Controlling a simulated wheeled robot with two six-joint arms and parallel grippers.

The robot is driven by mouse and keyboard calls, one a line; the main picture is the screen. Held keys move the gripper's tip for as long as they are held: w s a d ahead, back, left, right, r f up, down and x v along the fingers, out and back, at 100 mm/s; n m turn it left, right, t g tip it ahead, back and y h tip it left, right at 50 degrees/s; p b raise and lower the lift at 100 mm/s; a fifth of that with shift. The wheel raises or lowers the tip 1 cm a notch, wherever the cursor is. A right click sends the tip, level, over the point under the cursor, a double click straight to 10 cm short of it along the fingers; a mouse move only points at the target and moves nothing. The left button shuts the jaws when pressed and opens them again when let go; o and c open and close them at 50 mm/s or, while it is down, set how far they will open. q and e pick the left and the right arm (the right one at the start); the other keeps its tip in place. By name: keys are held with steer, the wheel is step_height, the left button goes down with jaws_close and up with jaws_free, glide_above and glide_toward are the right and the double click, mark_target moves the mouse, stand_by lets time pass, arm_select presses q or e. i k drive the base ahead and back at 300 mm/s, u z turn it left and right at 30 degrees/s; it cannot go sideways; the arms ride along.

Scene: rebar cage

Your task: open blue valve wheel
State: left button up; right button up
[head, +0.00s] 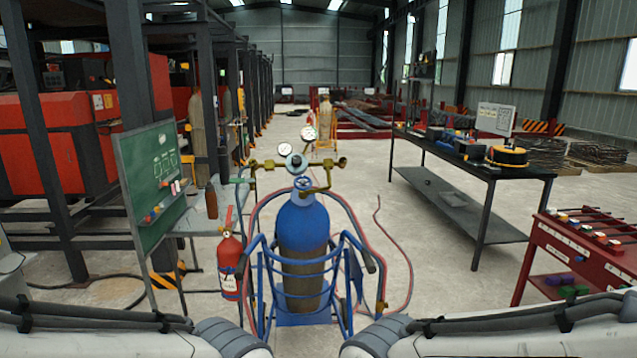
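The blue valve wheel (303,184) sits on top of a blue gas cylinder (303,222), just below the brass regulator fittings. The cylinder stands upright in a blue cart (306,319) directly ahead of me. A brass regulator (296,161) with two round gauges is above the wheel. Red hoses hang in loops on both sides of the cart. My two arms come in along the bottom edge at left and right, but neither gripper shows in the head view. Nothing is seen touching the wheel.
A red fire extinguisher (230,266) is left of the cart, near a green chalkboard (157,180). A black workbench (465,165) and a red tool table (580,255) stand at the right. Hose lies on the floor right of the cart. The middle aisle floor is mostly open.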

mark_target(301, 187)
steer(key=z, duration=0.15)
steer(key=i, duration=0.9)
steer(key=u, duration=0.1)
